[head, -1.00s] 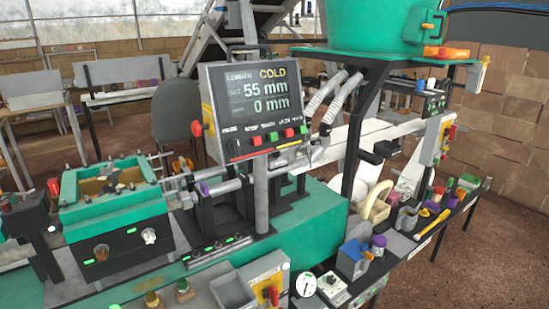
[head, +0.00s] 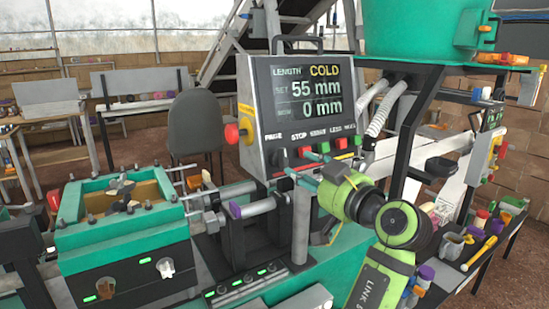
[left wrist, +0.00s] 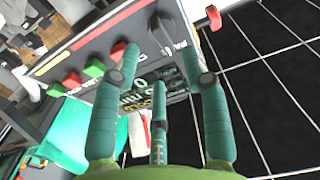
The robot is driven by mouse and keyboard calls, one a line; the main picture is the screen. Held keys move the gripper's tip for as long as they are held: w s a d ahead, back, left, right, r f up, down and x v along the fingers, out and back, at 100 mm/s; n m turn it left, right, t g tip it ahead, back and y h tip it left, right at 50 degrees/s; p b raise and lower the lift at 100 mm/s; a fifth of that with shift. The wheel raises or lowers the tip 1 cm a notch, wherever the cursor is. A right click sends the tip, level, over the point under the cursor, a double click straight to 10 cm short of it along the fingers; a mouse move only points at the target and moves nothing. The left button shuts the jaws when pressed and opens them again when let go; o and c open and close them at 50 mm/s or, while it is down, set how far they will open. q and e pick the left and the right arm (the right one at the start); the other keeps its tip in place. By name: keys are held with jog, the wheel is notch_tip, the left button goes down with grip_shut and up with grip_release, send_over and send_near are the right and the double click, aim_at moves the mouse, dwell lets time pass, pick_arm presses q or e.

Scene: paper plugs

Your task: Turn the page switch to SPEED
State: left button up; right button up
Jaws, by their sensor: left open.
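The control panel (head: 262,120) has a screen (head: 310,91) reading LENGTH, COLD, 55 mm and 0 mm. The dark page switch (head: 279,158) is at the left of its lower row, under the label PAGE. In the left wrist view the panel is upside down, and the dark switch (left wrist: 160,27) shows near the top, between and beyond the fingertips. My left gripper (head: 303,172) has teal fingers spread open in front of the lower row, close to the switch. It also shows open and empty in the left wrist view (left wrist: 163,70). Contact cannot be told. My right gripper is out of view.
Green and red buttons (head: 308,152) sit right of the switch. A red knob (head: 232,133) sticks out from the panel's left side. A green machine with a mould box (head: 122,222) stands at left. A bench with small items (head: 480,240) stands at right.

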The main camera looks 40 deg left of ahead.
aim_at(287, 157)
pick_arm(q)
jog(key=shift+w+a+r+p, duration=0.3)
jog(key=shift+a+r+p, duration=0.2)
jog(key=shift+a+p, duration=0.3)
jog(key=p+x, duration=0.1)
jog(key=x, duration=0.2)
jog(key=shift+w+a+f, duration=0.15)
jog(key=shift+a+f, duration=0.05)
jog(key=shift+w+a+f, duration=0.1)
jog(key=shift+a, duration=0.1)
grip_shut()
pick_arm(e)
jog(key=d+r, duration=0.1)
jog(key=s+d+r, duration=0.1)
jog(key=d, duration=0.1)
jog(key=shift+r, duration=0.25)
